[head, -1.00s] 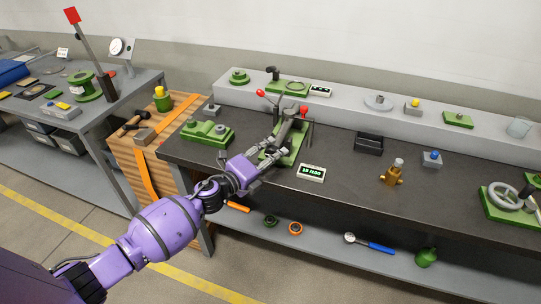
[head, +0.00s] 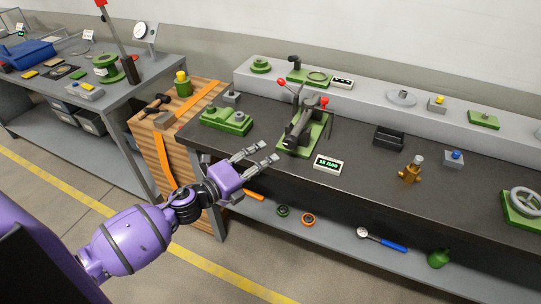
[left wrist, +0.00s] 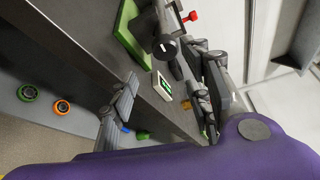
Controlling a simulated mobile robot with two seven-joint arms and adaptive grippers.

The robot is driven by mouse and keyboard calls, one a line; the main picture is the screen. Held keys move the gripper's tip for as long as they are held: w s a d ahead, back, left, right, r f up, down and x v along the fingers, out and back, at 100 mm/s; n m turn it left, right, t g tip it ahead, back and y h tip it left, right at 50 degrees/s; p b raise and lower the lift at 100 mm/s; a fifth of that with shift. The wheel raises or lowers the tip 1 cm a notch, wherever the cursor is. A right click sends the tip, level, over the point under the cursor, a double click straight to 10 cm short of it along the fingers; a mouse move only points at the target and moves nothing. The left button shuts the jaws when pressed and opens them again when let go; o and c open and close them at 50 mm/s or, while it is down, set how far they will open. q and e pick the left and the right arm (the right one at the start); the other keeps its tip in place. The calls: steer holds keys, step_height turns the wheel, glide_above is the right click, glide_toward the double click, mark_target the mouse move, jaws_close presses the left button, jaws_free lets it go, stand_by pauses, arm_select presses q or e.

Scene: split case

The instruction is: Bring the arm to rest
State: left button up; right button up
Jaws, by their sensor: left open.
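My left arm (head: 130,238) is purple and reaches in from the left in the head view. My left gripper (head: 267,152) is open and empty, with its two fingers apart near the front edge of the dark workbench (head: 350,174). It is to the left of and in front of a green-based press fixture (head: 302,135) with red-knobbed levers, apart from it. In the left wrist view the open fingers (left wrist: 165,92) frame the bench edge and the small display (left wrist: 163,86). My right gripper does not show.
The display (head: 327,164) and a green block fixture (head: 227,120) lie near the bench's front edge. Below, a shelf (head: 335,255) holds rings and a blue-handled tool (head: 381,241). A wooden cart (head: 157,147) stands left of the bench. The floor in front is clear.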

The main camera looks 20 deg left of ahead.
arm_select(q)
steer(key=shift+s, duration=0.2)
steer(key=shift+a, duration=0.1)
steer(key=s+f+n+g+y+p, duration=0.1)
steer(key=s+f+n+g+y, duration=0.3)
steer(key=s+f+n, duration=1.15)
steer(key=s+d+f+n+g, duration=0.1)
steer(key=s+f+n, duration=0.1)
steer(key=s, duration=0.4)
steer(key=s+d+f+n+g+y+p, duration=0.1)
steer(key=s+d+f+n, duration=0.1)
steer(key=s+n, duration=0.2)
steer(key=s+d+f+n+y, duration=0.1)
steer(key=s+d+f+n, duration=0.1)
steer(key=s, duration=0.7)
steer(key=shift+s+f+n+g, duration=0.25)
steer(key=shift+n+g, duration=0.15)
steer(key=shift+n, duration=0.45)
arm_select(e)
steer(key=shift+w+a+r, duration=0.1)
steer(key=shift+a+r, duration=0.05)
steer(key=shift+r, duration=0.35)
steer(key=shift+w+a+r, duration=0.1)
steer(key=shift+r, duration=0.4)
arm_select(q)
steer(key=shift+d, duration=0.1)
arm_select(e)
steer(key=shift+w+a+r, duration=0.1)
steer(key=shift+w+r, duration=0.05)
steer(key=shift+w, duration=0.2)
